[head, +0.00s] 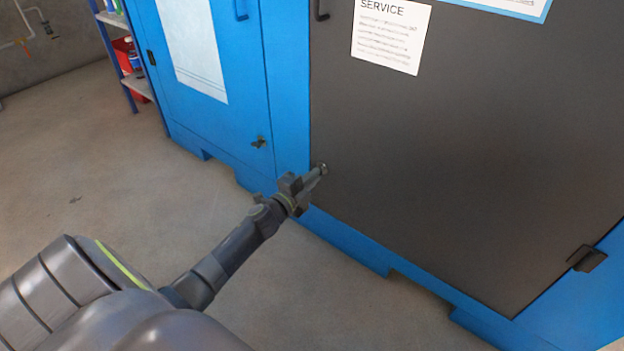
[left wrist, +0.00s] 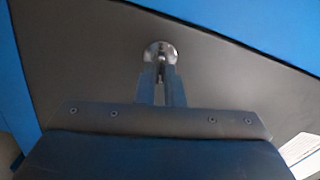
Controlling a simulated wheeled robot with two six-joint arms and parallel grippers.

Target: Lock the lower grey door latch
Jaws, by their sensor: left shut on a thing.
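The lower grey door latch (head: 323,168) sits near the lower left corner of the dark grey door (head: 470,150). In the left wrist view the latch (left wrist: 161,49) shows as a round metal disc with a small part at its centre. My left gripper (head: 318,174) reaches it from the lower left. Its fingers (left wrist: 161,78) are shut on the latch's middle part and hide some of it. The exact angle of the latch's key or handle is hard to tell. My right gripper is in neither view.
A blue door (head: 215,85) with its own small latch (head: 259,143) stands to the left. A dark handle (head: 321,10) is higher on the grey door, and a hinge (head: 587,258) is at its lower right. The concrete floor (head: 110,190) is clear in front.

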